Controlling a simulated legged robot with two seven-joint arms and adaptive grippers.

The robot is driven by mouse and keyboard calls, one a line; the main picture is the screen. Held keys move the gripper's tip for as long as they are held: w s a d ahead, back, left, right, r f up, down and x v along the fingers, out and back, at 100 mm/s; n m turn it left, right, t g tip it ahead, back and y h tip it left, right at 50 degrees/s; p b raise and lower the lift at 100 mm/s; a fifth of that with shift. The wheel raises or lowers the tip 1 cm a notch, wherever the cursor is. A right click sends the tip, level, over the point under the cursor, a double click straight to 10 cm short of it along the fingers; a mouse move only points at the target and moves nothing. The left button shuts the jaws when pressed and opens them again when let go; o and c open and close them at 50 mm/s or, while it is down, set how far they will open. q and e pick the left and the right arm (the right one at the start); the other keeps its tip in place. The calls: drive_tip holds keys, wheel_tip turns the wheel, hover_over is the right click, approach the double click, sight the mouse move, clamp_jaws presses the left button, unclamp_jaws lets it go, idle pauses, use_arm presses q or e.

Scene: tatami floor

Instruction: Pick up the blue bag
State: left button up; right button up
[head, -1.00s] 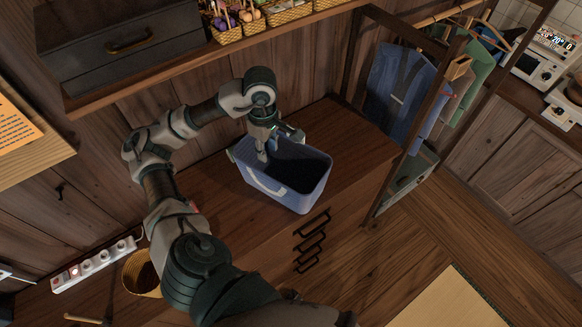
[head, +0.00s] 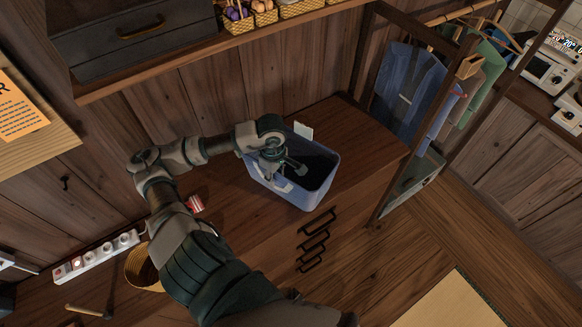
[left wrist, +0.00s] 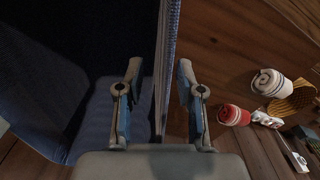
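The blue bag (head: 310,199) is an open, box-shaped carrier with pale handles on the wooden cabinet top, upright. My left gripper (head: 283,166) is at its left side in the head view, low over the rim, partly hidden by my own wrist. In the left wrist view my gripper (left wrist: 160,85) has its two fingers apart on either side of the bag's thin wall (left wrist: 168,45). One finger is inside the bag and the other outside. A gap shows between the wall and at least the outer finger. My right gripper is not in view.
A red-and-white roll (head: 195,203) lies left of the bag, with a yellow basket (head: 143,270) and power strip (head: 97,257) farther left. A shelf (head: 200,64) runs above. Hanging clothes (head: 408,88) are at the right. Cabinet top right of the bag is clear.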

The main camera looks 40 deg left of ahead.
use_arm(q)
drive_tip(key=shift+a+f, duration=0.1)
drive_tip(key=shift+f, duration=0.2)
drive_tip(key=shift+a+f, duration=0.1)
drive_tip(key=shift+a, duration=0.4)
drive_tip(key=c, duration=0.7)
drive_tip(key=shift+d, duration=0.45)
clamp_jaws()
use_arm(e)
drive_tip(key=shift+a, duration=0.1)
